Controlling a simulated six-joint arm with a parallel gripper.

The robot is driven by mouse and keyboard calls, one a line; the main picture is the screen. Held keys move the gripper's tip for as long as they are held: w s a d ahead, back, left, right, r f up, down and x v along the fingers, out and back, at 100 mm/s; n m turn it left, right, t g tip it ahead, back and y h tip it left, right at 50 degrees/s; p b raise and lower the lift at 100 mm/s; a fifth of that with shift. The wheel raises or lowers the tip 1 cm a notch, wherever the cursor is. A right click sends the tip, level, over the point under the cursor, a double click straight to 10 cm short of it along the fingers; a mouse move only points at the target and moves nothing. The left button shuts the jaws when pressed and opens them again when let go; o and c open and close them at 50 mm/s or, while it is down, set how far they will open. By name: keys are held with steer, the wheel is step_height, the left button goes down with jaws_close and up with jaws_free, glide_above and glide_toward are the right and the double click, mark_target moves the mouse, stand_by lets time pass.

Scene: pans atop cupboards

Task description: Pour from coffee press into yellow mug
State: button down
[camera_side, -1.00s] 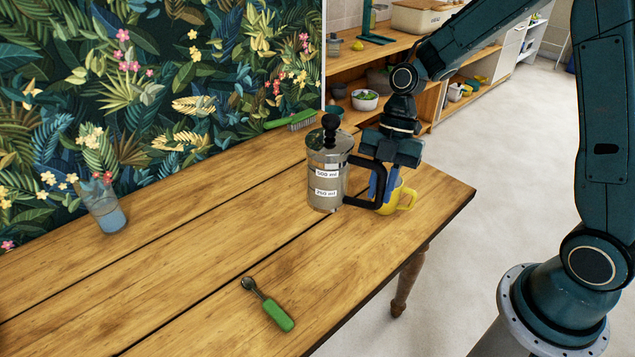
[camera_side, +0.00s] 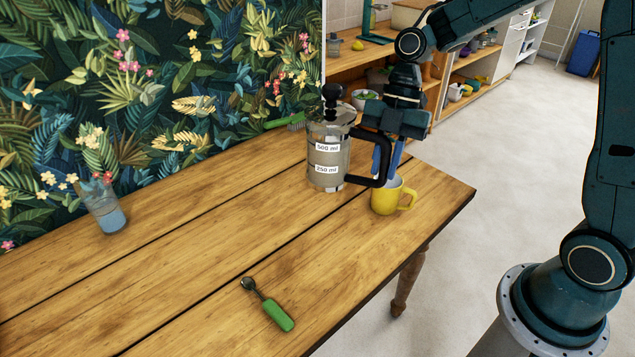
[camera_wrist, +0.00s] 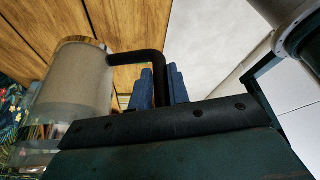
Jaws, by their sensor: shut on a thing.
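The coffee press (camera_side: 328,160) is a clear cylinder with a black knob on top, a black handle and labels reading 500 ml and 250 ml. It is nearly upright in the side view and appears raised above the table. My gripper (camera_side: 385,165) is shut on its handle, with blue fingers around it. In the wrist view the press (camera_wrist: 78,80) is at the left and the gripper (camera_wrist: 160,88) holds the black handle. The yellow mug (camera_side: 388,198) stands upright on the table, just below and in front of the gripper. The mug's inside is mostly hidden.
A glass with bluish contents (camera_side: 106,212) stands at the left by the patterned wall. A green-handled scoop (camera_side: 268,305) lies near the front edge. A green brush (camera_side: 288,121) lies at the back. The wooden table (camera_side: 180,265) is clear between them.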

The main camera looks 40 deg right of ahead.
steer(key=shift+w, duration=0.1)
steer(key=s+d+f+m+t, duration=0.1)
steer(key=s+d+f+m, duration=0.1)
steer(key=d, duration=1)
steer(key=s+d+f+m+t, duration=0.1)
steer(key=d+f+m, duration=0.3)
steer(key=d, duration=0.8)
step_height(320, 180, down, 2)
steer(key=shift+s+f, duration=0.1)
steer(key=shift+s, duration=0.35)
steer(key=shift+a+r+h, duration=0.2)
steer(key=shift+h, duration=0.1)
